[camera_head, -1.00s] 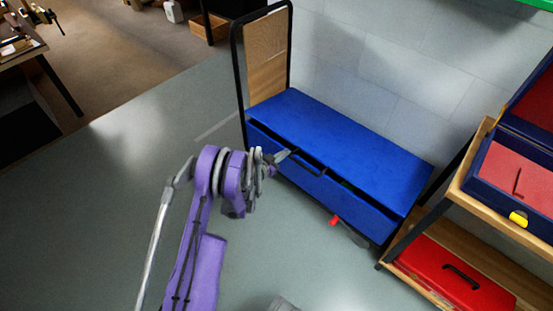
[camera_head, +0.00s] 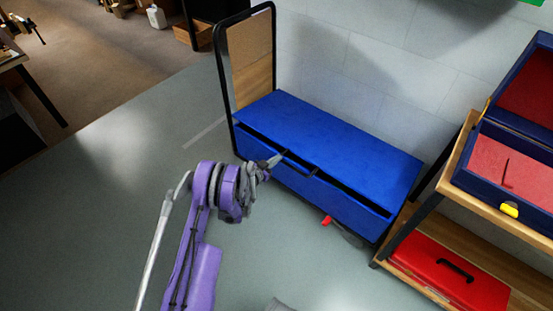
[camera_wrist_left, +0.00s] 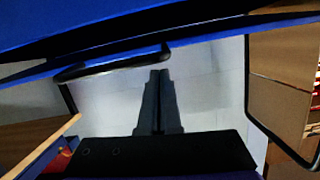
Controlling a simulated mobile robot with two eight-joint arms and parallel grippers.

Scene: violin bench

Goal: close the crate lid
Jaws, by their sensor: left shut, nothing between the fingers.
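The blue crate (camera_head: 345,206) stands on a cart by the wall, its blue lid (camera_head: 335,141) on top. A dark gap runs between the lid's front edge and the crate's front wall, so the lid is slightly raised. A black handle (camera_head: 300,165) is at the front edge. My left gripper (camera_head: 276,160) is shut and empty, its tips close to the handle's left end; I cannot tell whether they touch. In the left wrist view the shut fingers (camera_wrist_left: 158,80) point toward the handle (camera_wrist_left: 105,67), with blue surfaces above. My right gripper is not in view.
The cart's black frame with a wooden panel (camera_head: 250,62) rises at the crate's left end. A wooden shelf at right holds an open blue case (camera_head: 472,186) and a red case (camera_head: 440,270). A red pedal (camera_head: 327,220) sticks out below the crate. Floor in front is clear.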

